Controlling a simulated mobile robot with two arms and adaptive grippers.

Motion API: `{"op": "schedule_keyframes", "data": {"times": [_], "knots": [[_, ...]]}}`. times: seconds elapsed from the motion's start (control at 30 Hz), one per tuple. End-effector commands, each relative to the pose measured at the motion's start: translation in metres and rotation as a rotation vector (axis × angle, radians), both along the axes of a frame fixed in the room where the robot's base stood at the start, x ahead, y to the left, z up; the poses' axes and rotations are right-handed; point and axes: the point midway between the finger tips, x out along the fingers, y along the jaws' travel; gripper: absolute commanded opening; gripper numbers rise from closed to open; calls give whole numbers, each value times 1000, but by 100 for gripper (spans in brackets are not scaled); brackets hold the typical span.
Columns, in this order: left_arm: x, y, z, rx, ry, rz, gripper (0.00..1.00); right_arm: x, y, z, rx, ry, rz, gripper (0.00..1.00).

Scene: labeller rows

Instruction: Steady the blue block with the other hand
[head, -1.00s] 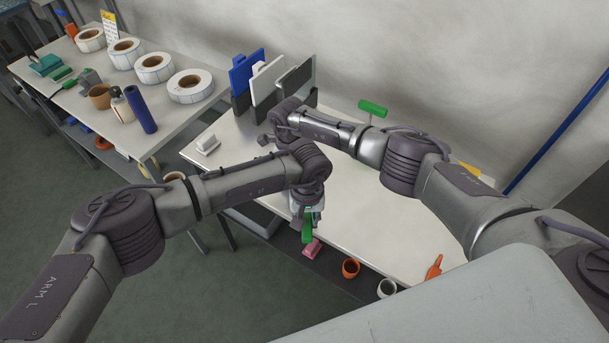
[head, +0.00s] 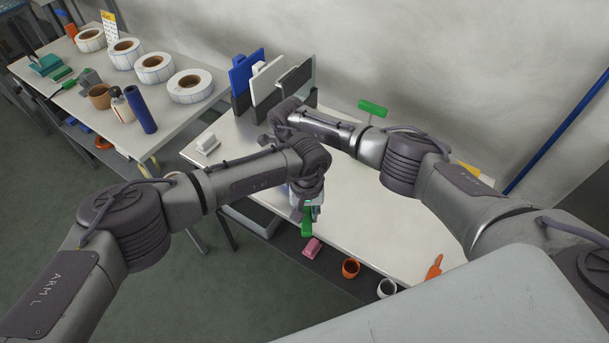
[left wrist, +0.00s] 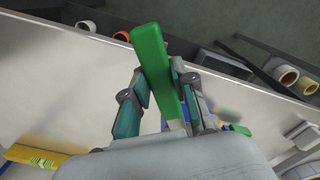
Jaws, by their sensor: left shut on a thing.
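My left gripper (head: 309,205) is pointed down near the table's front edge. It is shut on a green bar-shaped thing (left wrist: 157,65), which lies between its fingers in the left wrist view. The green thing's end (head: 307,222) also shows below the gripper in the head view. A bit of blue (left wrist: 221,126) shows past the gripper in the left wrist view; I cannot tell whether it is the blue block. In the head view my arms cover the middle of the table, and no blue block shows clearly there. My right gripper (head: 265,139) is mostly hidden behind the arms.
Blue, white and grey upright panels (head: 246,80) stand at the table's back left. A white block (head: 207,144) is at the left end. A pink block (head: 312,247), an orange cup (head: 350,268) and a white cup (head: 387,287) are along the front. The table's right part is mostly clear.

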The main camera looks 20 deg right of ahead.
Motion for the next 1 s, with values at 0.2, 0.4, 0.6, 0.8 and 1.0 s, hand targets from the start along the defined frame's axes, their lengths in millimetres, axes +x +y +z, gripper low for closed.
{"op": "schedule_keyframes", "data": {"times": [0.2,0.4,0.6,0.8,1.0], "knots": [[0,0,0,0,-1,0,0,-4,-2,-5,-5,10,-1,0],[2,-1,0,0,-1,1,0,-4,-2,-5,-5,10,-1,0],[7,-3,0,-1,-1,0,0,-4,-2,-5,-5,10,-1,0],[7,-3,0,-1,-1,-1,0,-4,-2,-5,-5,10,-1,0],[9,-1,0,0,-1,-13,0,-4,-2,-5,-5,10,-1,0]]}}
